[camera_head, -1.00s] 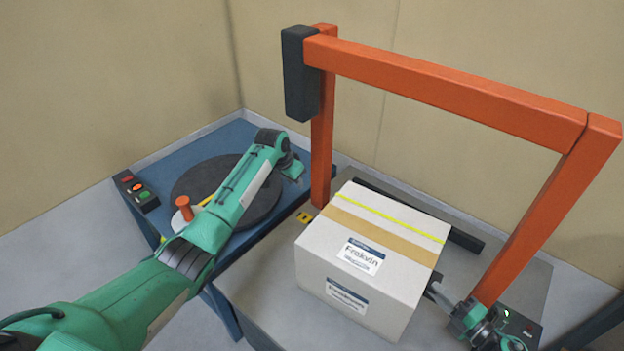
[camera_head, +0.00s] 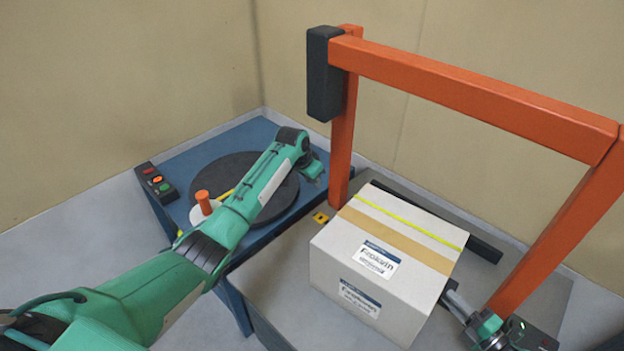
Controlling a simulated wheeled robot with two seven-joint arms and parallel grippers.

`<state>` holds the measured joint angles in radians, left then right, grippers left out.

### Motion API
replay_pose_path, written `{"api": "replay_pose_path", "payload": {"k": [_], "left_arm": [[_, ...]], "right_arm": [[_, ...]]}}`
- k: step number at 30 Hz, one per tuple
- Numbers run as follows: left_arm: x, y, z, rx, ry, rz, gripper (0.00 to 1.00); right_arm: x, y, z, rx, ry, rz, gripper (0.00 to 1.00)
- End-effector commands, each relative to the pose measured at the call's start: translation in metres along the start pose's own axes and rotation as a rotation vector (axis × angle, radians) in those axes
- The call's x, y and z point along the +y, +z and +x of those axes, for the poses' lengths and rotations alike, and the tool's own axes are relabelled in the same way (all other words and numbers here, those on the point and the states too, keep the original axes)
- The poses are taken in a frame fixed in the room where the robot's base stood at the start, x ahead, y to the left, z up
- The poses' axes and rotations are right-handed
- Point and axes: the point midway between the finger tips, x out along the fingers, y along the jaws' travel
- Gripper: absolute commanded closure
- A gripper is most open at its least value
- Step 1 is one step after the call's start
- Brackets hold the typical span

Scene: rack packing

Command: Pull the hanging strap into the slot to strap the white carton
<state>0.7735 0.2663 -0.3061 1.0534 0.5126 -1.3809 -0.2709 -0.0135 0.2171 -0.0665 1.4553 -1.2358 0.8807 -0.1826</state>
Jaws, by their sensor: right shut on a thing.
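The white carton (camera_head: 352,283) stands on the grey table under the orange frame. A yellow-green strap (camera_head: 405,219) lies across its top, from the far left edge to the right edge. Its run down the right side is hidden. My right gripper (camera_head: 451,296) is low at the carton's right side, by the foot of the orange post. It is shut on the strap, though the grip itself is mostly hidden. My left gripper (camera_head: 314,171) is above the right edge of the dark round plate, apart from the carton and empty. Its fingers are too small to read. The slot cannot be made out.
The orange frame (camera_head: 470,90) arches over the carton, with a dark box on its left corner. A blue table (camera_head: 196,158) holds the dark round plate (camera_head: 237,178), an orange-knobbed tool (camera_head: 202,202) and a button box (camera_head: 156,184). A black bar (camera_head: 486,246) lies behind the carton.

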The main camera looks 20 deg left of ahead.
Motion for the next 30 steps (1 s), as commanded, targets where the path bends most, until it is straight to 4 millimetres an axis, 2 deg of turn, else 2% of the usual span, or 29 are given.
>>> {"api": "replay_pose_path", "payload": {"k": [12,13,16,25,30], "left_arm": [[0.0,0.0,0.0,0.0,0.0,0.0,0.74],[0.0,0.0,0.0,0.0,0.0,0.0,0.74],[0.0,0.0,0.0,0.0,0.0,0.0,0.74],[0.0,0.0,0.0,0.0,0.0,0.0,0.74],[0.0,0.002,0.004,0.0,0.0,0.0,0.74]], "right_arm": [[0.0,0.0,0.0,0.0,0.0,0.0,1.0],[0.0,0.0,0.0,0.0,0.0,0.0,0.78],[0.0,0.0,0.0,0.0,0.0,0.0,0.58],[0.0,0.0,-0.001,0.0,0.0,0.0,0.58],[-0.002,0.0,-0.018,0.0,-0.002,-0.001,0.58]]}}
